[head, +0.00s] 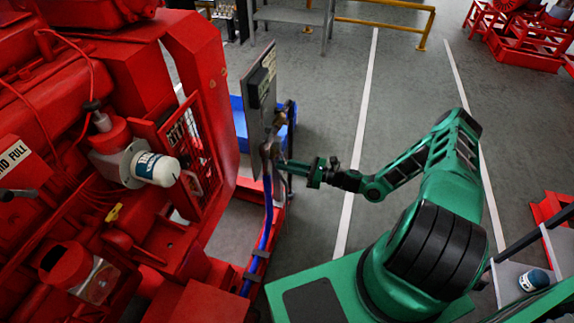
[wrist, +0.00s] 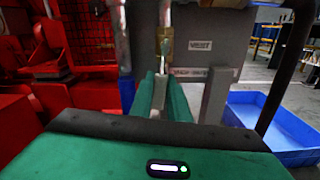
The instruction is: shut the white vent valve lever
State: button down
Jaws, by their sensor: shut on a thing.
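The VENT label (wrist: 200,45) is on a grey panel in the wrist view, to the right of a brass valve (wrist: 165,40). The white vent valve lever (wrist: 158,98) shows as a pale strip below the valve, between my green fingers. My gripper (wrist: 162,92) is shut on this lever, with a finger on each side of it. In the head view my gripper (head: 288,165) reaches left to the valve fittings beside the upright grey panel (head: 259,95). The lever is too small there to make out, and its lower part is hidden by my fingers in the wrist view.
The red diesel pumpset (head: 70,110) fills the left. Blue hoses (head: 268,215) run down below the fittings. A blue tray (wrist: 275,125) lies to the right in the wrist view. Open grey floor (head: 390,90) lies behind my arm.

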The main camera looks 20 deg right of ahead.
jog(key=s+a+r+m, duration=0.2)
jog(key=s+r+m, duration=0.1)
jog(key=m, duration=1.2)
jog(key=shift+s+a+r+m, duration=0.2)
jog(key=shift+r+m, duration=0.2)
jog(key=shift+r, duration=0.4)
jog(key=shift+d, duration=0.1)
jog(key=c, duration=1.7)
grip_release()
jog(key=shift+c, duration=0.2)
jog(key=shift+o, duration=0.3)
